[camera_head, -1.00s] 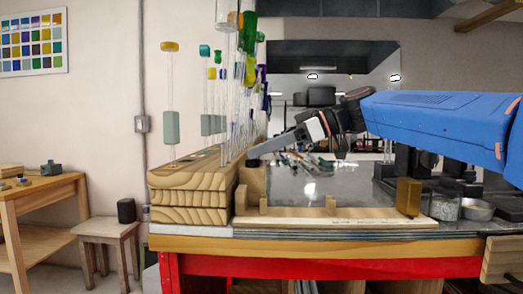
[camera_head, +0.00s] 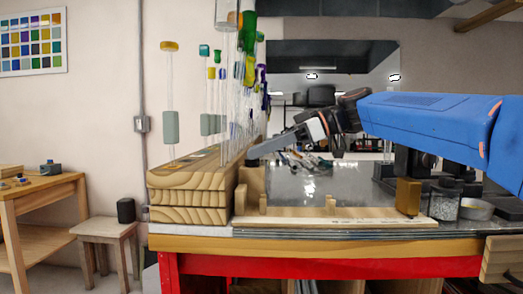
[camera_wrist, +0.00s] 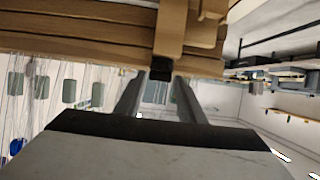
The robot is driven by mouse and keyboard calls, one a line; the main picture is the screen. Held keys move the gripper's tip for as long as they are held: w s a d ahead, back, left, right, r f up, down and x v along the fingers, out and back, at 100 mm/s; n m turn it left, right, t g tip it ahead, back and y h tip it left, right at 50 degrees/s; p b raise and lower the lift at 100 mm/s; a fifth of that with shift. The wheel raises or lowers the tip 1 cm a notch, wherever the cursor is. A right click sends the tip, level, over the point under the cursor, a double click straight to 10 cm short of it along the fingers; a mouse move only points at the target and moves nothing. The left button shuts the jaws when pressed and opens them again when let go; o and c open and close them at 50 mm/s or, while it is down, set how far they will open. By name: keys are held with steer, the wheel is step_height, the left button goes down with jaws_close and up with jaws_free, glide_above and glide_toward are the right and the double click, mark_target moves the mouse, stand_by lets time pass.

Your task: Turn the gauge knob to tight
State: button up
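A wooden fixture (camera_head: 251,184) stands at the left end of the bench, against the stacked wooden blocks. My gripper (camera_head: 254,162) reaches it from the right, its tip at the fixture's top. In the wrist view the two fingers of my gripper (camera_wrist: 161,80) are apart, with a small dark block (camera_wrist: 160,74) at the end of a wooden piece between their tips. This may be the gauge knob; its marks are not visible. I cannot tell whether the fingers press on it or only stand around it.
Stacked wooden blocks (camera_head: 188,197) carry several tall thin glass rods with coloured tops, close left of my gripper. A wooden strip (camera_head: 335,220) runs along the bench front. A brass-coloured block (camera_head: 408,197), a glass jar (camera_head: 445,201) and a bowl (camera_head: 477,209) stand at right.

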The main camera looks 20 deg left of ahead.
steer(key=v, duration=1.7)
steer(key=shift+d, duration=0.2)
steer(key=shift+w, duration=0.1)
